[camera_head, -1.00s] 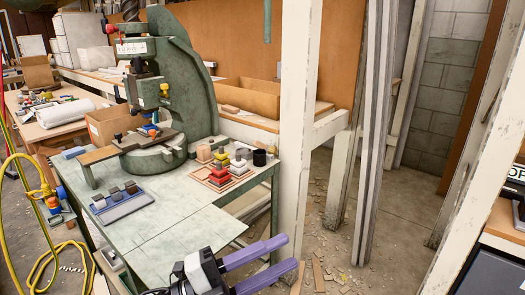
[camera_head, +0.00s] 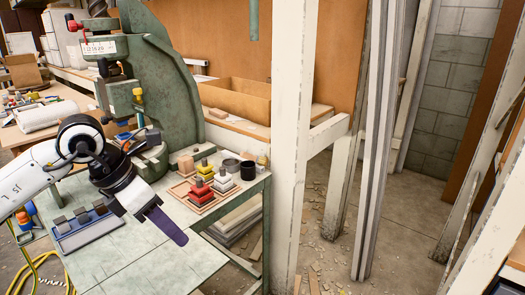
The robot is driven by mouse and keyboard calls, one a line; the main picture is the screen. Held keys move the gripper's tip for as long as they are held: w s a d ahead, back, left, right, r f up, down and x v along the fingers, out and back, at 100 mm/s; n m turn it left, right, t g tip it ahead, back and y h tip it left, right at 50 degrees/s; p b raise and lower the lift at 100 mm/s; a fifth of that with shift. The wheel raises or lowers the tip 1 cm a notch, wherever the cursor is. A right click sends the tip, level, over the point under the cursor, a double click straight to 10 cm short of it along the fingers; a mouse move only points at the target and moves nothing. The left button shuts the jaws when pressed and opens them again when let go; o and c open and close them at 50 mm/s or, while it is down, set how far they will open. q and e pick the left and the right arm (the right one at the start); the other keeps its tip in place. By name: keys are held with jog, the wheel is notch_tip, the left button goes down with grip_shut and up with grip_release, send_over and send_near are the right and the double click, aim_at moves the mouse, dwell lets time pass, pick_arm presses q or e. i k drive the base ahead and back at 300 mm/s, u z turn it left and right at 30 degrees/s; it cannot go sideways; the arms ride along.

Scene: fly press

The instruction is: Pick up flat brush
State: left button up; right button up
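I cannot make out a flat brush for sure. A small tan item (camera_head: 263,160) stands behind the black cup (camera_head: 248,171) at the bench's back right corner, too small to identify. My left gripper (camera_head: 168,226) reaches in from the left above the green bench (camera_head: 125,262), to the left of and nearer than the cups. Its purple fingers point down and right. They overlap in this view, so the gap between them is hidden. I see nothing held in them. My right gripper is not in view.
The green fly press (camera_head: 165,70) stands at the back of the bench. Red, yellow and white stacked pieces (camera_head: 202,186) sit near a grey cup (camera_head: 231,165). A blue tray (camera_head: 90,236) with grey blocks lies under my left arm. A white post (camera_head: 293,150) rises to the right.

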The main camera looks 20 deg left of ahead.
aim_at(260, 160)
jog(key=i, duration=1.55)
